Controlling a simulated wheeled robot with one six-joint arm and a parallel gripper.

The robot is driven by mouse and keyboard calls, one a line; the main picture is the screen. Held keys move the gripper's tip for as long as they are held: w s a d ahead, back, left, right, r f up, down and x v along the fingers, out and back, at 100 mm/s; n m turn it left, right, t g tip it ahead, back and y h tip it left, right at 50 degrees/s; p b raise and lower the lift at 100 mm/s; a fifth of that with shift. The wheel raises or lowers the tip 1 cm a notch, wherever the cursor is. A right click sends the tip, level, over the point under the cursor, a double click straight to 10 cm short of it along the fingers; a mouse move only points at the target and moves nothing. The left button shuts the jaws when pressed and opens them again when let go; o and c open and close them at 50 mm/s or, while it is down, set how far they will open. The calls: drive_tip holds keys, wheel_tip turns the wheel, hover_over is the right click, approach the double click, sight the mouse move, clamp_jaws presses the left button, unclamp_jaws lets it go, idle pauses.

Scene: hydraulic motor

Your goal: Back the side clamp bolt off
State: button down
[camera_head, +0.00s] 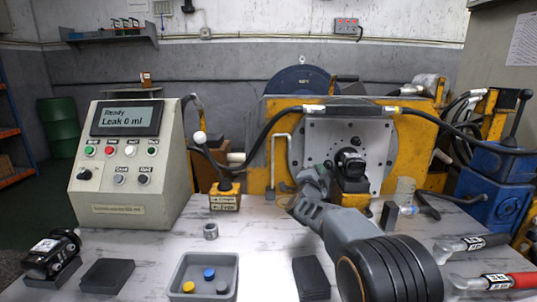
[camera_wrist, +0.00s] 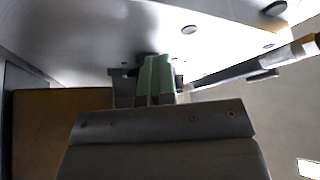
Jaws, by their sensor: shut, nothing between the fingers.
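A black hydraulic motor (camera_head: 350,160) sits on a yellow block (camera_head: 350,189) in front of the grey mounting plate (camera_head: 372,135) of the test stand. My gripper (camera_head: 318,175) is just left of the motor and block, close to the plate. In the wrist view its green fingers (camera_wrist: 155,78) are together and empty, with their tips close to a dark part below the grey plate (camera_wrist: 90,35). I cannot tell whether they touch it. The side clamp bolt cannot be made out; my gripper may hide it.
A control box (camera_head: 126,165) reads "Ready, Leak 0 ml". A lever box (camera_head: 225,196) stands beside it. A second motor (camera_head: 50,255), a grey tray (camera_head: 203,262) with coloured caps, and red- and black-handled tools (camera_head: 495,281) lie on the bench. Hoses arch over the stand.

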drive_tip(key=shift+d+f, duration=0.25)
drive_tip(key=shift+d, duration=0.15)
drive_tip(key=shift+a+f, duration=0.2)
drive_tip(key=shift+a, duration=0.05)
drive_tip(key=s+b, duration=0.3)
drive_tip(key=s, duration=0.3)
drive_tip(key=shift+a+r+b, duration=0.15)
drive_tip(key=shift+a+b, duration=0.15)
drive_tip(key=shift+b, duration=0.1)
drive_tip(key=shift+r, duration=0.1)
